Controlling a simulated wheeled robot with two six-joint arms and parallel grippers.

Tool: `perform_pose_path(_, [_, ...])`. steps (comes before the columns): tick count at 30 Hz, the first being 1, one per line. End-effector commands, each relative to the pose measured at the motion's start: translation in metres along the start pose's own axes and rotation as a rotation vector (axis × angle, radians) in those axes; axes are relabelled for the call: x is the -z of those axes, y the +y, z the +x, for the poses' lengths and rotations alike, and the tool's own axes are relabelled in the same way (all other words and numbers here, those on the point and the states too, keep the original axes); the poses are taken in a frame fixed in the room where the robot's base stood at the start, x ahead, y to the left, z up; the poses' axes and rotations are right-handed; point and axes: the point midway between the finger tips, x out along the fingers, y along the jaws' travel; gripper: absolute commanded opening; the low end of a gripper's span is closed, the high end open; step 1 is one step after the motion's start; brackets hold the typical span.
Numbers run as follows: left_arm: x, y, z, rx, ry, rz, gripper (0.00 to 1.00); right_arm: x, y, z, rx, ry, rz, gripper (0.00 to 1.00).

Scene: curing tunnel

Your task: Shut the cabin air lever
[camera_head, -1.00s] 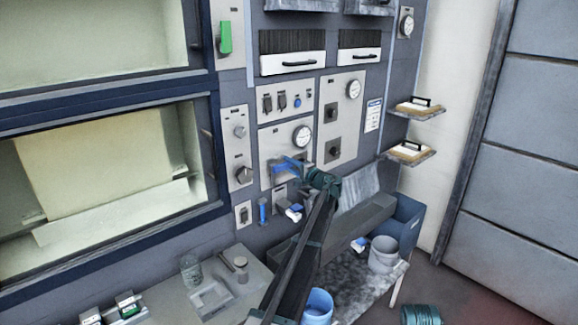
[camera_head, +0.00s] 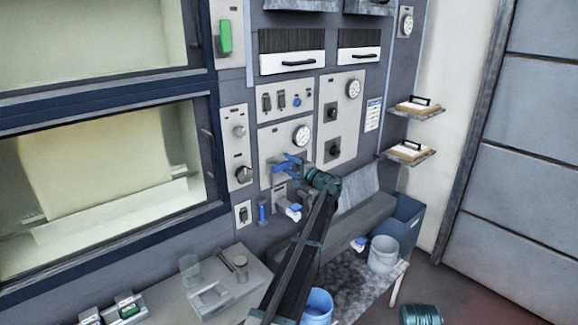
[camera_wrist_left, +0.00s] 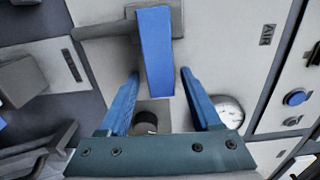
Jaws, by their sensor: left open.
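A blue lever (camera_wrist_left: 155,50) hangs from a grey pipe-like fitting (camera_wrist_left: 108,27) on the light panel in the left wrist view. A label reading AIR is on the panel to its right. My left gripper (camera_wrist_left: 159,74) has its two blue fingers apart, one on each side of the lever's lower part, with gaps showing. The fingers do not visibly touch it. In the head view my left gripper (camera_head: 292,168) is at the panel below the round gauge, and its blue fingers and the blue lever are hard to tell apart. My right gripper is out of view.
A round gauge (camera_head: 301,135) is just above the gripper. A smaller blue-handled valve (camera_head: 291,209) and a blue upright handle (camera_head: 262,213) sit below it. A grey trough (camera_head: 360,226), a pale bucket (camera_head: 383,254) and a blue bucket (camera_head: 318,305) stand lower down near my arm.

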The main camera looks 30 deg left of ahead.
Motion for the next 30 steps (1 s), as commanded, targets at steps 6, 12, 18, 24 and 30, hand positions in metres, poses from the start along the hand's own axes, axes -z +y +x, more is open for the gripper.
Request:
perform_pose_path(6, [0.0, 0.0, -0.016, 0.0, 0.003, 0.0, 0.65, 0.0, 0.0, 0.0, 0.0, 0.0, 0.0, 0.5])
perform_pose_path(12, [-0.002, 0.0, -0.059, 0.0, 0.003, 0.0, 0.65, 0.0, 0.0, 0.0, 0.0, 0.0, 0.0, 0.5])
perform_pose_path(18, [-0.001, 0.0, -0.1, 0.0, 0.003, 0.0, 0.65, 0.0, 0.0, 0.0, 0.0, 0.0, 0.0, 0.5])
perform_pose_path(24, [-0.001, 0.0, -0.127, 0.0, 0.001, 0.0, 0.65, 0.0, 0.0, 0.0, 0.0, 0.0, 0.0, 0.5])
perform_pose_path(30, [0.0, 0.0, -0.138, 0.0, 0.001, 0.0, 0.65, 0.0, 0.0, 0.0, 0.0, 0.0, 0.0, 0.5])
